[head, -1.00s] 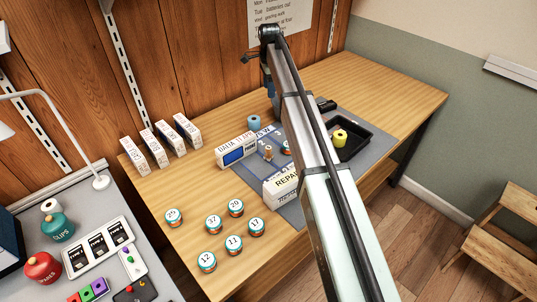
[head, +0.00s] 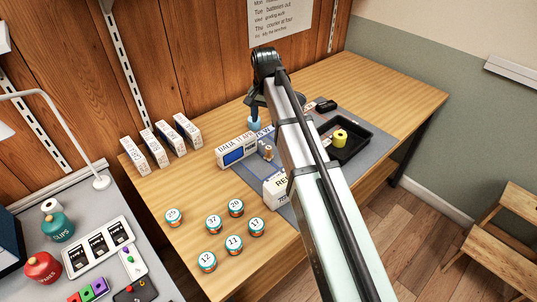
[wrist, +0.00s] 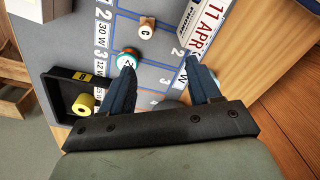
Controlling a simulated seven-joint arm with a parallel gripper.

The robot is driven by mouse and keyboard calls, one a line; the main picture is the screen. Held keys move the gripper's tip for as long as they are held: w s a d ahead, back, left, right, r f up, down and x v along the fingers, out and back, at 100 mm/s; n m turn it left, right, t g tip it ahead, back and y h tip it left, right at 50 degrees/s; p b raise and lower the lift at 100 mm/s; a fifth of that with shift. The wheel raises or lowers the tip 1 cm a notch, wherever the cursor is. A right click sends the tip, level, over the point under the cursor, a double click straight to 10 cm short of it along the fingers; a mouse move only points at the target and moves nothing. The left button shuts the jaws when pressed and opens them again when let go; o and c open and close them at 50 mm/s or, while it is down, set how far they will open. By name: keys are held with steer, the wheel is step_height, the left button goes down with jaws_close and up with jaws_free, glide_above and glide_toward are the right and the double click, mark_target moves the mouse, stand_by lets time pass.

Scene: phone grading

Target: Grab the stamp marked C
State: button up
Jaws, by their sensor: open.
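The stamp marked C (wrist: 146,27) stands on the grey gridded mat (wrist: 182,72) in the wrist view, its pale wooden top facing up. A wooden stamp that looks like it shows in the head view (head: 267,153), beside the date box. My gripper (wrist: 158,64) is open and empty. The C stamp lies beyond its fingertips, a little left of the middle of the gap. A teal round piece with a dark mark on its white top (wrist: 129,60) is close by the left fingertip; I cannot tell if they touch. In the head view my gripper is partly hidden behind my arm.
The white date box (head: 236,150) and the repair box (head: 274,192) flank the wooden stamp. A black tray (head: 362,146) holds a yellow roll (head: 340,137). Several numbered tins (head: 213,224) are at the front left.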

mark_target(268, 147)
steer(key=f+n, duration=0.3)
steer(key=n, duration=0.3)
steer(key=s+f+n, duration=0.1)
steer(key=f+n, duration=0.2)
steer(key=n, duration=0.3)
steer(key=s+d+f+n, duration=0.1)
steer(key=f+n, duration=0.2)
steer(key=n, duration=0.4)
steer(key=shift+s, duration=0.25)
steer(key=shift+w+d+f, duration=0.1)
steer(key=shift+f, duration=1.25)
steer(key=shift+w+d+f, duration=0.1)
steer(key=shift+f, duration=1.2)
steer(key=shift+a, duration=0.1)
steer(key=c, duration=1)
